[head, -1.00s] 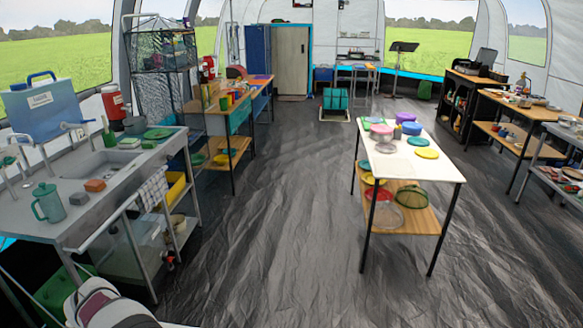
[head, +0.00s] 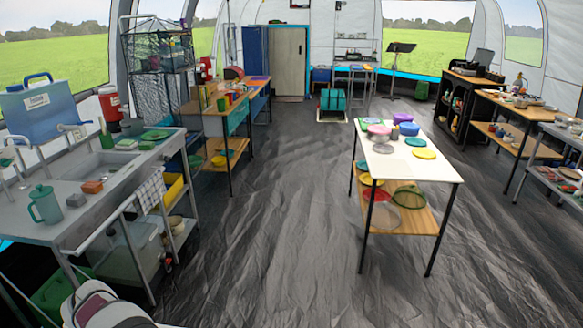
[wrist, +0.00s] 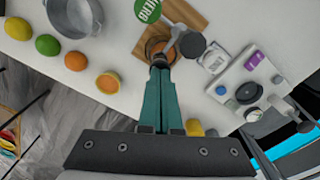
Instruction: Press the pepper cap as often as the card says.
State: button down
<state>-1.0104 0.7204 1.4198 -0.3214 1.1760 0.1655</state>
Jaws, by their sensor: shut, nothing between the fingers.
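In the wrist view my gripper (wrist: 160,68) is shut and empty, its teal fingers together. Its tips are over or beside a round brown-orange jar or cup (wrist: 157,46) on a wooden board (wrist: 185,14); I cannot tell whether they touch it. A green disc with white lettering, apparently "HERB" (wrist: 148,10), and a dark grey round cap (wrist: 192,45) are close by. I cannot tell which thing is the pepper cap. A small white card or packet (wrist: 215,58) lies to the right; its print is too small to read. My gripper is not in the head view.
A metal pot (wrist: 70,18) and several fruits, including a lime (wrist: 48,44), lie left. In the head view, a white table (head: 435,173) stands right of open floor (head: 270,230).

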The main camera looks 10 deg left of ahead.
jog(key=shift+f, duration=0.4)
dwell(0.5)
jog(key=shift+r, duration=0.45)
jog(key=shift+f, duration=0.35)
dwell(0.6)
jog(key=shift+r, duration=0.35)
